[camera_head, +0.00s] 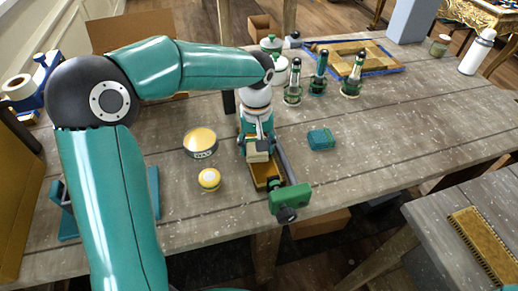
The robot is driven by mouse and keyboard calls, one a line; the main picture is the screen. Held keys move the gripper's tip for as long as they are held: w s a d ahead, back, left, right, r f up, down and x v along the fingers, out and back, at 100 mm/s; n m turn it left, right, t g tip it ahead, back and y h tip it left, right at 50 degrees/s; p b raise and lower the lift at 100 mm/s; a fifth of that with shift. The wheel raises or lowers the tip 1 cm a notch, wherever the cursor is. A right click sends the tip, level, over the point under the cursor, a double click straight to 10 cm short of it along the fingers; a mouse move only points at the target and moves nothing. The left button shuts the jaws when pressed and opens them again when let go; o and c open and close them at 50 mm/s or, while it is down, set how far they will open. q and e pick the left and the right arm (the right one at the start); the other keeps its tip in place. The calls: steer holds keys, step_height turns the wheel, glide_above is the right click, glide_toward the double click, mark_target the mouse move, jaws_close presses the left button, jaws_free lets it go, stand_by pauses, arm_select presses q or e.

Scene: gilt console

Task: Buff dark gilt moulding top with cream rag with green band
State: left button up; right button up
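A dark gilt moulding (266,181) lies on the grey wooden bench and is held by a green clamp (290,199) at its near end. My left gripper (257,141) points down over the moulding's far part. It is shut on a cream rag (258,155), whose lower side is at or just above the moulding; I cannot tell whether they touch. The rag's green band is hard to make out against the teal fingers. My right gripper is not in view.
A wax tin (201,143) and a small yellow-topped pot (209,179) stand left of the moulding. A teal block (321,139) lies to its right. Several green-and-dark tools (319,73) stand behind, beside a blue-edged tray (355,57).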

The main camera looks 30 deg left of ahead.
mark_target(253, 137)
arm_select(q)
steer(key=shift+w+a+f, duration=0.1)
steer(key=shift+w+a, duration=0.4)
steer(key=shift+a, duration=0.15)
steer(key=shift+w+a+p, duration=0.45)
steer(key=shift+a+p, duration=0.1)
steer(key=shift+p, duration=0.1)
steer(key=shift+w+a+p, duration=0.55)
steer(key=shift+w+a, duration=0.25)
steer(key=shift+a, duration=0.15)
steer(key=shift+w+d+r, duration=0.2)
steer(key=shift+w+d, duration=0.05)
steer(key=shift+w, duration=0.1)
steer(key=shift+w+d, duration=0.1)
steer(key=shift+w, duration=0.05)
steer(key=shift+d+f, duration=0.1)
steer(key=shift+d, duration=0.05)
steer(key=shift+s+d+f+b, duration=0.1)
steer(key=shift+s+d+b, duration=0.7)
steer(key=shift+s+d, duration=0.3)
steer(key=shift+s+d+b, duration=0.65)
steer(key=shift+s+d, duration=0.2)
steer(key=shift+s, duration=0.25)
steer(key=shift+s+d+b, duration=0.35)
steer(key=shift+s+d, duration=0.4)
